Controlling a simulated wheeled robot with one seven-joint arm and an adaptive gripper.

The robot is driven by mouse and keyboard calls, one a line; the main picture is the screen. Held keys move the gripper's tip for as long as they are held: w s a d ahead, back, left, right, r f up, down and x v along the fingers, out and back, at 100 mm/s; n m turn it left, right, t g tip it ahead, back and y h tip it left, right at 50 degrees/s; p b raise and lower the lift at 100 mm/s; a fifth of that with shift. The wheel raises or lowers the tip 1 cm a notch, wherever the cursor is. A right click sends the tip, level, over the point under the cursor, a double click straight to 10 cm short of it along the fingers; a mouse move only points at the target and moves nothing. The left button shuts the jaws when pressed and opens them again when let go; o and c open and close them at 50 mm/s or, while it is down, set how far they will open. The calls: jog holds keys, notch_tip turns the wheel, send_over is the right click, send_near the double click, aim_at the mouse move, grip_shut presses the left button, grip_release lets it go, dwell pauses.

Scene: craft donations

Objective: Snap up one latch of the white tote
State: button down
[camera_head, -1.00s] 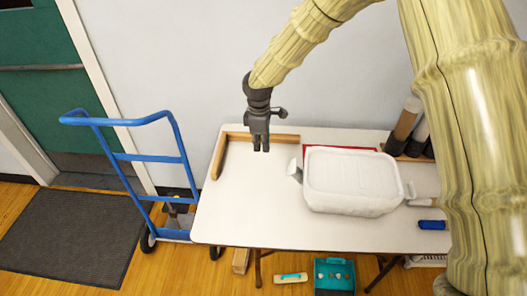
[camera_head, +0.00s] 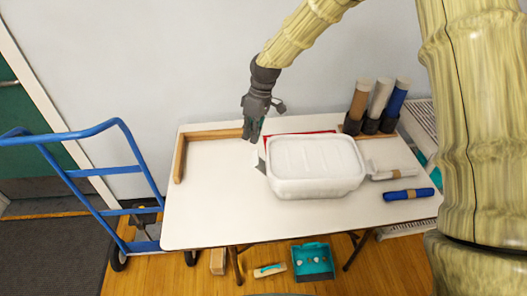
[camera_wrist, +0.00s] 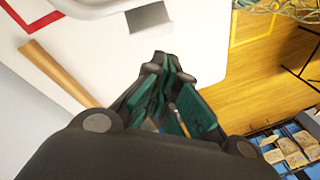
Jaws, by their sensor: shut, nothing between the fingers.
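The white tote (camera_head: 315,165) stands lidded on the white table. A grey latch (camera_head: 262,162) sticks out at its left end. In the wrist view, the tote's edge (camera_wrist: 90,6) is at the top, with a grey latch flap (camera_wrist: 148,18) jutting from it. My gripper (camera_head: 252,135) is shut and empty, tilted, just beyond and left of the tote's left end. In the wrist view, its fingertips (camera_wrist: 167,64) point toward the flap, with a visible gap between. The latch at the tote's right end is not clearly seen.
Wooden strips (camera_head: 180,158) edge the table's back left corner. A blue roll (camera_head: 408,194) and a pale roll (camera_head: 392,174) lie right of the tote; upright rolls (camera_head: 378,98) stand behind. A blue hand truck (camera_head: 95,185) stands left. The table's left part is clear.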

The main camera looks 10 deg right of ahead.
jog(key=s+d+r+m+t+y+b, duration=0.1)
jog(key=s+d+m+t+y+b, duration=0.1)
jog(key=d+m+y, duration=0.5)
jog(key=shift+d+r+m+t, duration=0.2)
jog(key=shift+d+m+t, duration=0.2)
jog(key=shift+d+m, duration=2.9)
jog(key=shift+d+f+n, duration=0.1)
jog(key=shift+d+n, duration=0.55)
jog(key=shift+n, duration=0.15)
jog(key=p, duration=0.4)
send_over(265, 165)
jog(key=shift+f, duration=4.4)
